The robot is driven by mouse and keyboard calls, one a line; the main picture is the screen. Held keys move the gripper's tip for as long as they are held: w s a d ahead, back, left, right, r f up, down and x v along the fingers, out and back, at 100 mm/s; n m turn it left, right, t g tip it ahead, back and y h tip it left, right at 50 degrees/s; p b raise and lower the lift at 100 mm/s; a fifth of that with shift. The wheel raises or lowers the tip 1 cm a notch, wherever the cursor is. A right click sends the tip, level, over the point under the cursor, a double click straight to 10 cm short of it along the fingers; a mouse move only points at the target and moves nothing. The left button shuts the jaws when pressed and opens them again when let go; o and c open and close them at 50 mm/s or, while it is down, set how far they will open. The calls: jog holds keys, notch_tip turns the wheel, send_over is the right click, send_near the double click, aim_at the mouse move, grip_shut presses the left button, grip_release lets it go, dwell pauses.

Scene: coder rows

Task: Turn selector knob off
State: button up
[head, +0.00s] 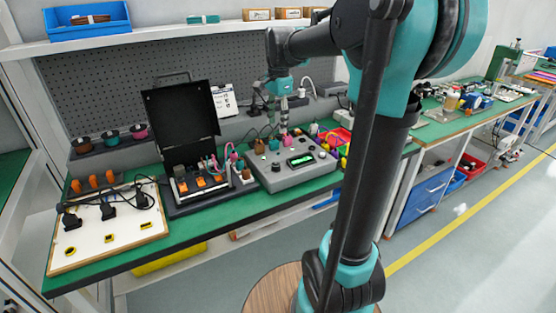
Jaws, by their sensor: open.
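A grey control box (292,172) with a lit green display (301,160) sits on the green bench top. My gripper (284,128) is open and points down over the back part of the box, near a pink part (288,141). I cannot tell whether the fingers touch anything.
An open black case (184,125) with orange parts stands left of the box. A white board (107,235) with black plugs lies at the far left. A pegboard (190,70) and a shelf (165,33) are behind. Red and yellow bins stand to the right.

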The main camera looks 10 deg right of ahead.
aim_at(276, 164)
jog(key=f, duration=1.7)
jog(key=shift+w+a+f, duration=0.1)
jog(key=shift+w+a, duration=0.05)
jog(key=shift+w, duration=0.25)
grip_shut()
